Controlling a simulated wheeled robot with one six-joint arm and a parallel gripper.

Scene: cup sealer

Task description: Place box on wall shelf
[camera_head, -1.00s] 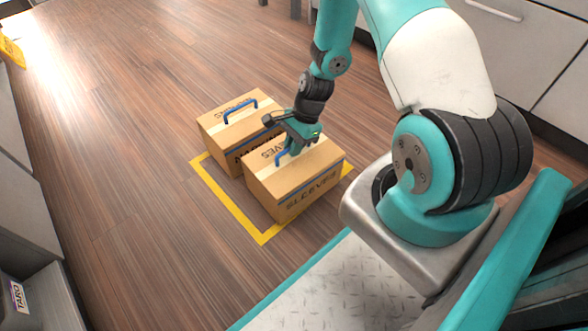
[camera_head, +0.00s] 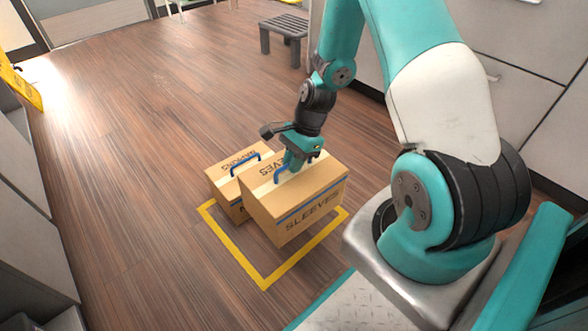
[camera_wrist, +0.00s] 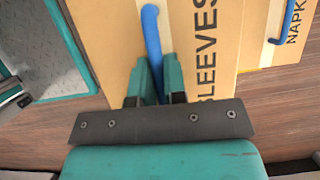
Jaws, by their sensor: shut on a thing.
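The cardboard box marked SLEEVES (camera_head: 300,208) has a blue handle (camera_head: 281,172) on its top. My gripper (camera_head: 292,163) is shut on that handle, and the box hangs a little above the floor, roughly level. In the wrist view my gripper (camera_wrist: 157,95) has the blue handle (camera_wrist: 151,35) between its fingers, with the SLEEVES box (camera_wrist: 108,45) beneath. A second box, marked NAPKINS (camera_head: 226,187), stands on the floor behind it and is partly hidden by it; it also shows in the wrist view (camera_wrist: 287,42). No wall shelf shows clearly.
A yellow square outline (camera_head: 235,253) is taped on the wood floor. A grey step stool (camera_head: 284,32) stands at the back near grey cabinets (camera_head: 505,85). A yellow sign (camera_head: 22,88) stands at the far left. The floor left of the boxes is clear.

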